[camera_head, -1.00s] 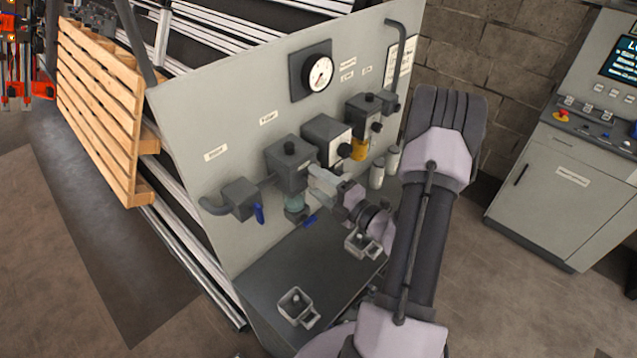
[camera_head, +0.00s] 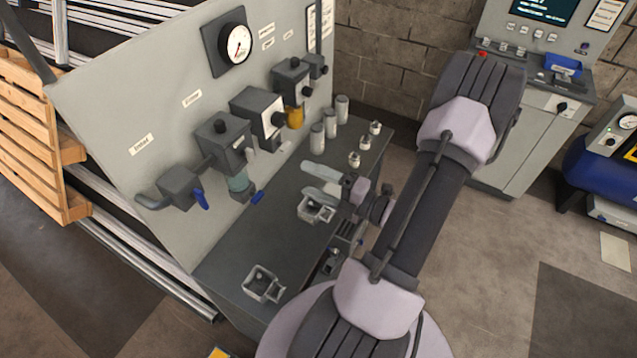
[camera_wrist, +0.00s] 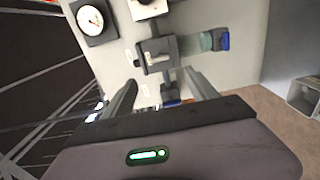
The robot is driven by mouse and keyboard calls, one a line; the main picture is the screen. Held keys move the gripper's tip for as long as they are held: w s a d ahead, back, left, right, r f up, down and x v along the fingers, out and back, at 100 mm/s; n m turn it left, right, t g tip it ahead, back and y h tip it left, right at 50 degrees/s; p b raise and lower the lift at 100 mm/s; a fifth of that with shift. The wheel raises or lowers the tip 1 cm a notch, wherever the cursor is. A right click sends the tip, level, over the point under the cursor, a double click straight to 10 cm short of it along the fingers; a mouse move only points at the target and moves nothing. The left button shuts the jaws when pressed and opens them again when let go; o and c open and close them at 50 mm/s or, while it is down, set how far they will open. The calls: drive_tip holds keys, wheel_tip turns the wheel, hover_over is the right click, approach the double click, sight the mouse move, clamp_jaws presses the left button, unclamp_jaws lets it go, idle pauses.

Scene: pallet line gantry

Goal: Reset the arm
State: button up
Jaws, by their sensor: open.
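My gripper (camera_head: 308,181) is open and empty. It sits above the dark shelf (camera_head: 240,228), in front of the grey panel (camera_head: 130,105) and apart from it, with its two pale fingers pointing left toward the panel. In the wrist view my gripper (camera_wrist: 163,85) has its dark fingers spread, with nothing gripped. Beyond them are the dark valve block (camera_wrist: 156,55), the greenish bowl with a blue end (camera_wrist: 208,41) and the gauge (camera_wrist: 91,20). My arm stretches up and folds back down to the gripper.
A small metal holder (camera_head: 263,284) is on the shelf's near part, and another (camera_head: 316,209) is under my gripper. Several grey cylinders (camera_head: 317,138) stand at the back. A wooden pallet (camera_head: 35,140) leans left. A console (camera_head: 530,110) and blue compressor (camera_head: 605,170) stand right, with open floor.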

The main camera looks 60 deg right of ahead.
drive_tip(key=shift+s, duration=0.8)
drive_tip(key=w+a+f+n+g+y+b, duration=0.25)
drive_tip(key=a+n+g+y+b, duration=0.25)
drive_tip(key=a+n, duration=0.55)
drive_tip(key=w+a+f+n+g+y+b, duration=0.1)
drive_tip(key=w+a+n+g+y+b, duration=0.25)
drive_tip(key=a+n+g+b, duration=0.45)
drive_tip(key=s+a+f+n+h+b, duration=0.1)
drive_tip(key=s+a+n+h+b, duration=0.2)
drive_tip(key=a+n, duration=0.4)
drive_tip(key=s+a+f+n+h+b, duration=0.2)
drive_tip(key=a+n+b, duration=0.4)
drive_tip(key=n, duration=1.7)
drive_tip(key=s+h+b, duration=0.1)
drive_tip(key=h, duration=0.1)
drive_tip(key=shift+a+f+n+t+h+b, duration=0.25)
drive_tip(key=shift+a+n+t+h+b, duration=0.1)
drive_tip(key=shift+a+t+b, duration=0.05)
